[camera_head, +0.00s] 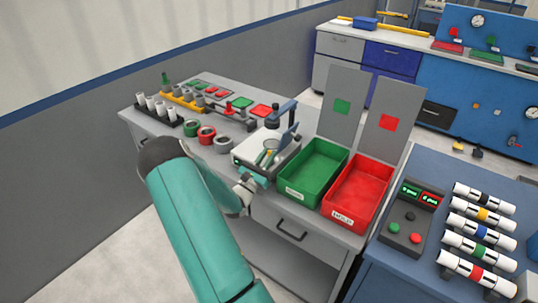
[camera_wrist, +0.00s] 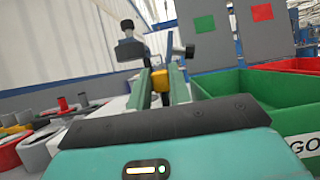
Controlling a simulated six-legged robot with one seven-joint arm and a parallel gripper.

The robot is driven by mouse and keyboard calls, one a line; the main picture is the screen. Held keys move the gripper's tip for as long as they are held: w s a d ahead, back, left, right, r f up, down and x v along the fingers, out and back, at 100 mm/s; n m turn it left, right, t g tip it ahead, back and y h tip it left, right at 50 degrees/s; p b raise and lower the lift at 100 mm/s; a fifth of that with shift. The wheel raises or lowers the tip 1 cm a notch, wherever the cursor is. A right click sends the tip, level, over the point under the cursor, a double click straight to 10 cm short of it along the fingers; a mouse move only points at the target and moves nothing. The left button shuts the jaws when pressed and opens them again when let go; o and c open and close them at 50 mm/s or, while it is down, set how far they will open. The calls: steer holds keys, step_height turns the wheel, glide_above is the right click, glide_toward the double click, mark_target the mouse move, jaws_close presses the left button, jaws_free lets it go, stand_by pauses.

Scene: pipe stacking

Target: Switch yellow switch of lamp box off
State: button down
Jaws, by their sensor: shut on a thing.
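The lamp box (camera_head: 283,148) is a pale box with a dark, clamp-like stand on top, on the grey workbench left of the green bin. The stand (camera_wrist: 128,45) rises beyond my fingers in the wrist view. In the head view the switch is hidden or too small to make out.
A green bin (camera_head: 292,191) and a red bin (camera_head: 335,212) stand close on the right, with tall grey panels behind. Grey, red and green rings (camera_head: 207,135) lie to the left. A blue table (camera_head: 390,258) with a button box and several cylinders is at the right.

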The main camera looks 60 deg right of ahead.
steer(key=shift+w+a+f+h, duration=0.1)
steer(key=shift+a+f+h, duration=0.2)
steer(key=shift+h, duration=0.6)
steer(key=shift+r, duration=0.1)
steer(key=c, duration=1.3)
jaws_free()
steer(key=shift+a, duration=0.1)
steer(key=v, duration=1.3)
steer(key=shift+w+a+f, duration=0.1)
steer(key=shift+a+f, duration=0.1)
steer(key=shift+f, duration=0.15)
